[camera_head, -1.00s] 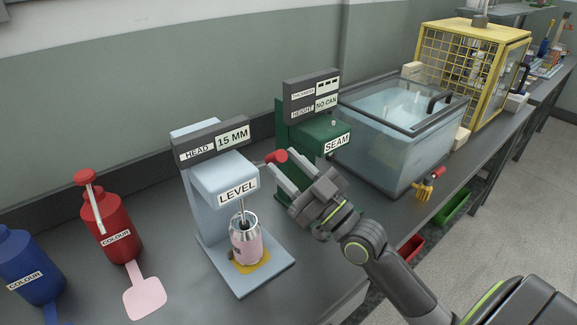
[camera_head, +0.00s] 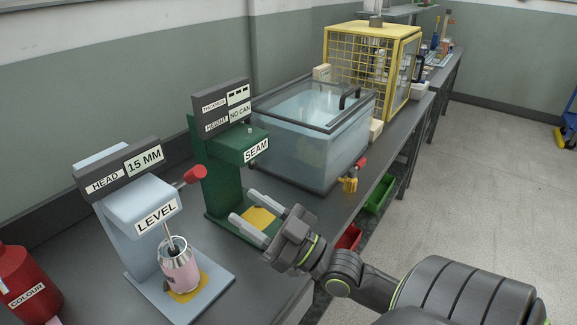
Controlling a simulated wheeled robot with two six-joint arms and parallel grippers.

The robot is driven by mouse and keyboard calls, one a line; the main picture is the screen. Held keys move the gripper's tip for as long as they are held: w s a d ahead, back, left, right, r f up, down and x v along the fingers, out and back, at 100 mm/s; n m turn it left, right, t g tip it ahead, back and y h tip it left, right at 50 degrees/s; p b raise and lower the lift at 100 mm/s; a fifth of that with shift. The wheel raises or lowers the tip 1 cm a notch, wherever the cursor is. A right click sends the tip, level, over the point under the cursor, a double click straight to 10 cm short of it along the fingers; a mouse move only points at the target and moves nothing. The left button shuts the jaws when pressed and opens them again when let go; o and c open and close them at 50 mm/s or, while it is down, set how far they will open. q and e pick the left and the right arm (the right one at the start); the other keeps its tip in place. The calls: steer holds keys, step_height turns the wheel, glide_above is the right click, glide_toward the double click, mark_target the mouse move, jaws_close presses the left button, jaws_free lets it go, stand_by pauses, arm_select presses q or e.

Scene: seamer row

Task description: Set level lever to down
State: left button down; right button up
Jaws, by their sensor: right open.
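The light-blue LEVEL machine (camera_head: 140,205) stands on the bench at the left, its display reading HEAD 15 MM. Its lever, with a red knob (camera_head: 195,175), sticks out to the right at about the height of the machine's head. A pink can (camera_head: 179,272) stands under the head on a yellow pad, with the machine's rod reaching into its top. My right gripper (camera_head: 240,208) is open and empty, in front of the green SEAM machine, to the right of and lower than the red knob, apart from it. My left gripper is not in view.
The green SEAM machine (camera_head: 217,175) stands behind my right gripper, its display reading NO CAN. A glass water tank (camera_head: 315,130) and a yellow mesh cage (camera_head: 362,60) stand further along the bench. A red COLOUR bottle (camera_head: 22,285) is at the lower left.

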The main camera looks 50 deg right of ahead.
steer(key=b+v, duration=0.1)
steer(key=v, duration=0.7)
steer(key=shift+w, duration=0.1)
